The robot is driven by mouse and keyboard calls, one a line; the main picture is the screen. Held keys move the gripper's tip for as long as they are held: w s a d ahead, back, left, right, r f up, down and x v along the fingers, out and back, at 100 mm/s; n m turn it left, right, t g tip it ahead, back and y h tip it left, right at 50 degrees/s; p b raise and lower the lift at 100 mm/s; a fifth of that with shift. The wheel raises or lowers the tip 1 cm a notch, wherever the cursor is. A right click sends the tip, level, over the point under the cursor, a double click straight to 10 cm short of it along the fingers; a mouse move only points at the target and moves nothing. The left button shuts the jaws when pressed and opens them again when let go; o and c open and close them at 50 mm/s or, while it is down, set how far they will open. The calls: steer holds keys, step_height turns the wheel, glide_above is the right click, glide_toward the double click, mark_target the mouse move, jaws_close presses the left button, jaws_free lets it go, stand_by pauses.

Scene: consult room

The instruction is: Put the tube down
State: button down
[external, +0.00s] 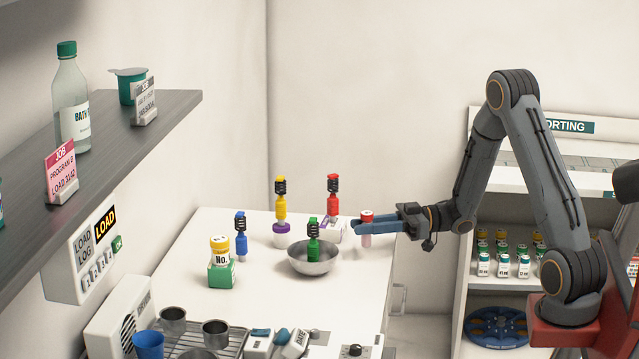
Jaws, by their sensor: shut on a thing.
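The tube (367,239) has a red cap and a pale, pinkish body. My gripper (366,227) reaches in from the right and is shut on the tube just below its cap. The tube is upright, over the right part of the white table (345,290). I cannot tell whether its lower end touches the table.
A metal bowl (300,262) with a green-topped item (313,242) is left of the tube. Red (333,205), yellow (281,210) and blue (240,243) items stand around it.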

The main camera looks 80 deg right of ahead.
mark_target(367, 212)
step_height(367, 212, up, 7)
steer(key=shift+f, duration=0.15)
steer(key=shift+d, duration=0.25)
steer(key=s+d+r+m+g+h, duration=0.1)
steer(key=s+d+r+m+h, duration=0.5)
steer(key=s+d+h, duration=0.35)
steer(key=s+d+r+m+g+h, duration=0.1)
steer(key=s+d+r+m+h, duration=0.5)
steer(key=s+d+h, duration=0.4)
steer(key=s+d+r+m+g+h, duration=0.1)
steer(key=s+m+g, duration=0.3)
steer(key=s, duration=0.8)
steer(key=s+d+r+m+g+h, duration=0.2)
steer(key=s+g, duration=0.5)
steer(key=s, duration=0.5)
steer(key=shift+s+d+r+m+h, duration=0.25)
steer(key=shift+s+r+m+h, duration=0.15)
steer(key=shift+r+m+h, duration=0.65)
steer(key=shift+f, duration=0.15)
